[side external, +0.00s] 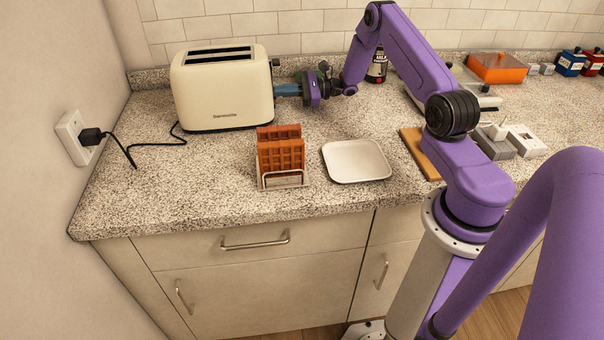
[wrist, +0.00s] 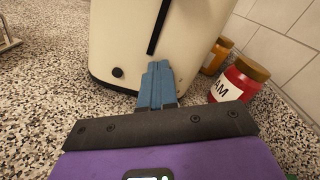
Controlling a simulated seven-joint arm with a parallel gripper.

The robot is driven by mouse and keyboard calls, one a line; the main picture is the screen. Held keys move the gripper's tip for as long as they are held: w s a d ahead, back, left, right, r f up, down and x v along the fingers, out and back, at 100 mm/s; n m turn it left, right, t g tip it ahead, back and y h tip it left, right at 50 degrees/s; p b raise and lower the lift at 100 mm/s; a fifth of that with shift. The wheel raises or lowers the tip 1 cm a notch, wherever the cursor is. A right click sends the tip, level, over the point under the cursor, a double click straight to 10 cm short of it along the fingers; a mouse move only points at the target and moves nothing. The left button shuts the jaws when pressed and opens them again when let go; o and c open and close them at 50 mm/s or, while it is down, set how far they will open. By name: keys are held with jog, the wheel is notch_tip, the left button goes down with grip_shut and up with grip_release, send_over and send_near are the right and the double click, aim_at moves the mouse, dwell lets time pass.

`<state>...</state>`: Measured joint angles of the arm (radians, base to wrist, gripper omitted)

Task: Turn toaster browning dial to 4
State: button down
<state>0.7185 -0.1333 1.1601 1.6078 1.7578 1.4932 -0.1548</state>
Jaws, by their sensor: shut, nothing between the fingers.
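A cream toaster (side external: 222,92) with two slots stands at the back left of the counter. In the wrist view its end face (wrist: 184,62) shows a dark vertical slot (wrist: 158,26) and a small black knob (wrist: 118,72) low on the left. My gripper (side external: 282,91) is level with the toaster's right end, fingers pointing at it. In the wrist view the blue fingers (wrist: 157,72) are together and empty, right of the black knob and below the slot. I cannot tell whether the fingertips touch the toaster. No dial numbers are readable.
A rack of waffles (side external: 281,157) and a white plate (side external: 356,161) stand in front of the toaster. A red jam jar (wrist: 238,80) and an amber jar (wrist: 216,56) stand right of the toaster in the wrist view. A cord runs to the wall outlet (side external: 75,138).

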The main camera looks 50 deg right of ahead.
jog(key=shift+s+a+r, duration=0.1)
jog(key=shift+r, duration=0.15)
jog(key=shift+v, duration=3.05)
jog(key=shift+r, duration=0.15)
